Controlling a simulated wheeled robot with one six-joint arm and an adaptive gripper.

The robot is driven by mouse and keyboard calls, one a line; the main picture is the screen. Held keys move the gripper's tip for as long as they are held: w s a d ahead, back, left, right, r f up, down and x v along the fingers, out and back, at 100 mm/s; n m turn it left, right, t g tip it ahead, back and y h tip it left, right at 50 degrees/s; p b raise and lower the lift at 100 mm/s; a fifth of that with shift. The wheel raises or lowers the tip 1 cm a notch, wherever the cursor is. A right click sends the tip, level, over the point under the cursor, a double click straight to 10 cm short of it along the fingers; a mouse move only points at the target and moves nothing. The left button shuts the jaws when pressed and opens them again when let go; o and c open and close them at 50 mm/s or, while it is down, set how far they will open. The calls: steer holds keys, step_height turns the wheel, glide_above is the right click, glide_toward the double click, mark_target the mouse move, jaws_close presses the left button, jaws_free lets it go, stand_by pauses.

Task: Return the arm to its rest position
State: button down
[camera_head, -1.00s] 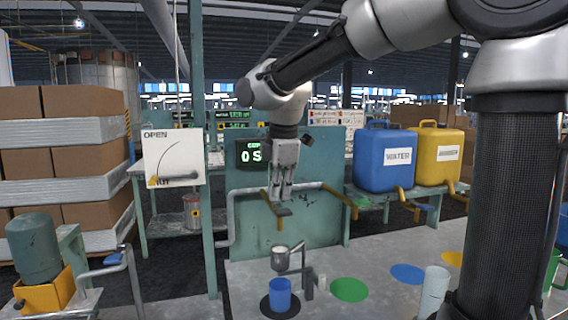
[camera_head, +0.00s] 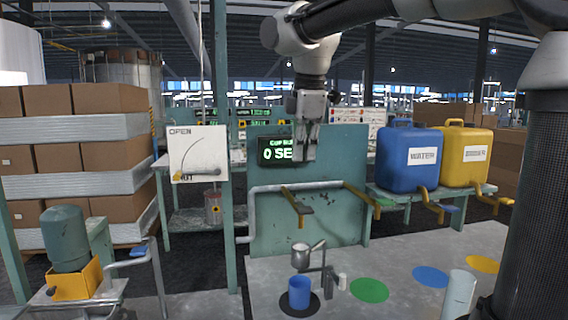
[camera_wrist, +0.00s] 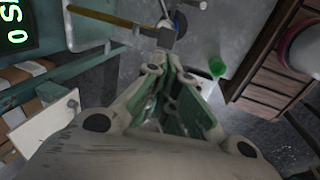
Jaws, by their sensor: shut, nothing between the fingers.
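My gripper (camera_head: 306,157) hangs pointing down in the head view, in front of the green panel (camera_head: 262,218) and beside the lit display (camera_head: 280,150). It is shut and empty, well above the table. In the wrist view its fingers (camera_wrist: 176,118) come together over the floor and table area. My arm reaches in from the upper right, with the wrist raised near the top of the head view.
Below stand a blue cup (camera_head: 300,291) on a black disc and a small metal cup on a stand (camera_head: 301,256). Pipes with yellow handles (camera_head: 297,203) cross the panel. Blue (camera_head: 408,160) and yellow (camera_head: 464,155) jugs stand right. Green, blue and yellow discs lie on the table.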

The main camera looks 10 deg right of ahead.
steer(key=s+d+f+m+t, duration=0.1)
steer(key=s+d+f+m, duration=0.6)
steer(key=s, duration=0.3)
steer(key=s+d+f+m, duration=0.7)
steer(key=s+d+m, duration=0.3)
steer(key=s, duration=0.1)
steer(key=shift+f+m+t, duration=0.3)
steer(key=shift+f+t, duration=0.05)
steer(key=shift+t, duration=0.05)
steer(key=c, duration=2.2)
jaws_free()
